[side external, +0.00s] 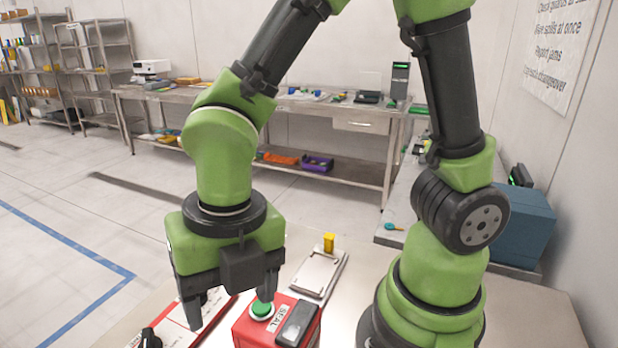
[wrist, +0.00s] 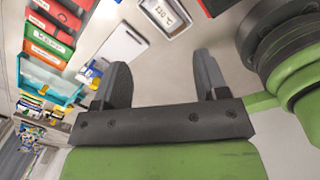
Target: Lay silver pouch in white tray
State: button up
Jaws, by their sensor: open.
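My gripper (side external: 228,305) points down at the left of the red box, in front of the bench area, with its two fingers spread apart. In the wrist view the fingers (wrist: 160,65) are also wide apart with only bare pale surface between them. No silver pouch can be made out clearly in either view.
A red box with a green button (side external: 262,310) marked SEAL stands beside my right finger. A flat silver plate (side external: 318,272) lies behind it, with a yellow item (side external: 329,242) at its far end. A teal bin (wrist: 48,78) and red boxes fill the wrist view's left.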

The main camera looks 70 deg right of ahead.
jog(key=s+d+r+m+t, duration=0.1)
jog(key=d+r+m+t, duration=0.1)
jog(key=m, duration=0.9)
jog(key=s+d+r+m+t, duration=0.2)
jog(key=d+r+m, duration=0.3)
jog(key=m, duration=0.6)
jog(key=s+d+r+m+t+y, duration=0.1)
jog(key=d+r+m, duration=0.3)
jog(key=m, duration=0.7)
notch_tip(320, 180, up, 2)
jog(key=shift+s+d+r+m+t, duration=0.1)
jog(key=shift+s+d+m+t, duration=0.2)
jog(key=shift+s+t, duration=0.35)
